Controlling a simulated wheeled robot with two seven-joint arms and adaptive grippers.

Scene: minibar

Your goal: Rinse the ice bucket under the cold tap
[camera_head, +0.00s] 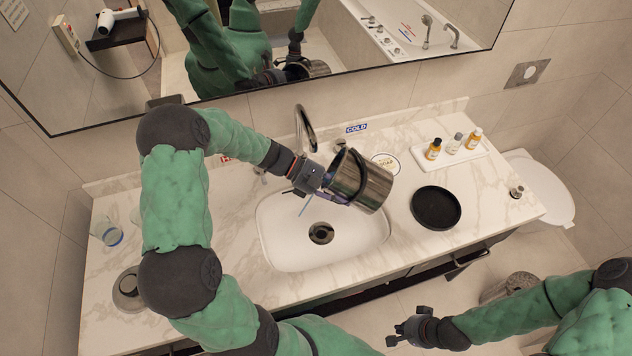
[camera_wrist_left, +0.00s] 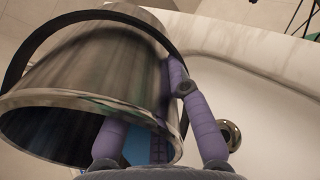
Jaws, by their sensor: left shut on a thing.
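The steel ice bucket (camera_head: 365,182) has a dark hoop handle and is tilted over the right part of the white sink (camera_head: 285,245). My left gripper (camera_head: 328,185) is shut on its wall. In the left wrist view the bucket (camera_wrist_left: 95,75) shows its open mouth, with one purple finger inside and one outside. A thin blue streak lies below the gripper; I cannot tell if it is water. The curved tap spout (camera_head: 303,125) rises behind the sink, left of the bucket. A COLD label (camera_head: 356,128) is on the back wall. My right gripper (camera_head: 396,334) is open and empty.
A round black tray (camera_head: 436,208) lies right of the sink. A white tray (camera_head: 470,160) holds small bottles. A glass (camera_head: 107,233) stands at the counter's left. The mirror (camera_head: 400,30) hangs close behind. A bin (camera_head: 510,288) stands on the floor.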

